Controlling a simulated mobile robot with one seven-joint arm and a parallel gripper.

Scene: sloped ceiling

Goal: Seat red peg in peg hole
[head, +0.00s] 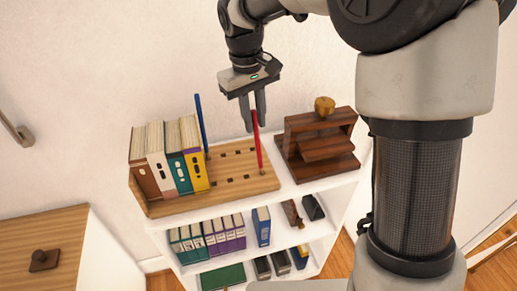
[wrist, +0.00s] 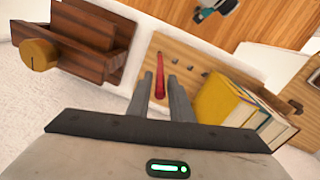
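The red peg (head: 258,145) stands nearly upright on the wooden board (head: 262,184) on top of the shelf, slightly tilted in the head view. The board has several dark holes; whether the peg's foot is inside one is too small to tell. My gripper (head: 253,129) points down at the peg's upper end. In the wrist view the peg (wrist: 160,72) shows between the two fingers (wrist: 159,78), with a gap on each side, so the gripper looks open. A blue peg (head: 201,120) stands at the board's back left, beside the books.
Books (head: 160,161) stand at the board's left end. A dark wooden stand (head: 318,145) with a brass knob (head: 324,105) is close on the right. Lower shelves hold binders (head: 207,236). A wooden-topped cabinet (head: 63,232) is at lower left.

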